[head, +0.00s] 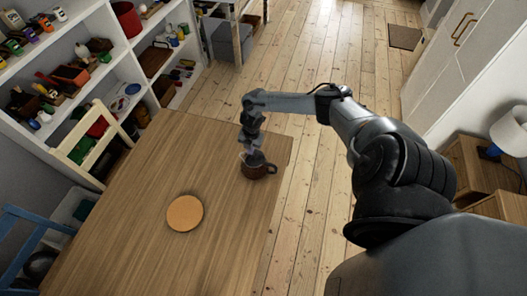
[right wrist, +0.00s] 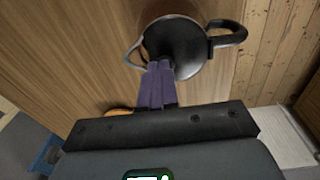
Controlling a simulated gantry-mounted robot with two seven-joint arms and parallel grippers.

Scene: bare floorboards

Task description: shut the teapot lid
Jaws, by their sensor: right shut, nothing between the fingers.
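The teapot (head: 259,171) is small and dark brown. It stands on the wooden table near its right edge, with its handle to the right. In the right wrist view the teapot (right wrist: 229,38) shows its black handle at the upper right and a dark grey round top. I cannot tell the lid's angle. My right gripper (head: 251,157) is above the teapot, pointing down. Its purple fingers (right wrist: 160,72) are together and empty, overlapping the lower left edge of the round top; I cannot tell if they touch it. My left gripper is not in view.
A round orange board (head: 185,213) lies on the table (head: 135,215), left of and nearer than the teapot. The rest of the tabletop is clear. A chair (head: 88,135) stands at the left side, before shelves (head: 105,70) full of toys.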

